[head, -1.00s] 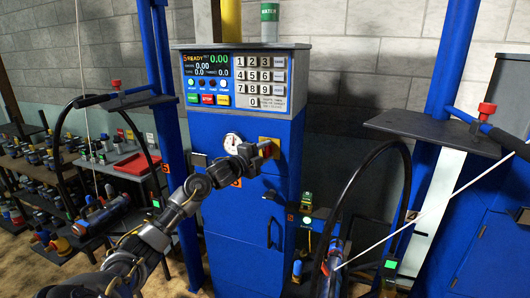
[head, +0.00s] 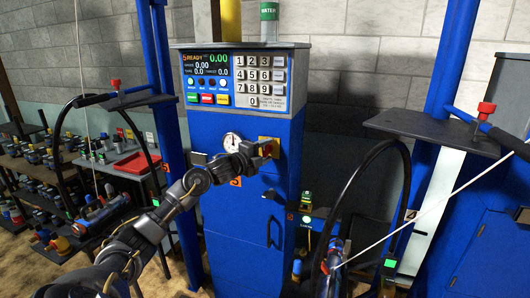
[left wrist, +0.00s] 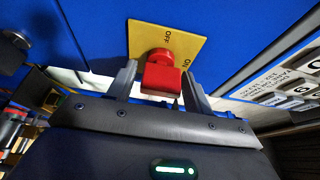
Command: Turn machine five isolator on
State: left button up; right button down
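The isolator on machine five is a red knob (left wrist: 163,75) on a yellow plate (left wrist: 188,42) marked OFF and ON. In the head view the plate (head: 268,141) is on the blue cabinet front, right of a round white gauge (head: 231,142). My left gripper (head: 262,150) is at the plate. In the left wrist view its fingers (left wrist: 162,84) stand on either side of the red knob, open, with a narrow gap on the left. I cannot tell whether the right finger touches it. The knob's exact setting is unclear. My right gripper is out of view.
The cabinet has a keypad (head: 260,81) and display (head: 205,66) above and a door handle (head: 274,232) below. Blue posts stand both sides. A dark shelf (head: 432,132) with a red button is at the right. A crowded bench (head: 95,165) is at the left.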

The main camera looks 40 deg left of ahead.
pick_arm(q)
jog(key=shift+o, duration=0.7)
jog(key=shift+s, duration=0.2)
jog(key=s+b, duration=0.3)
jog(key=s, duration=0.7)
jog(key=shift+s+a+b, duration=0.2)
jog(key=shift+a+b, duration=0.1)
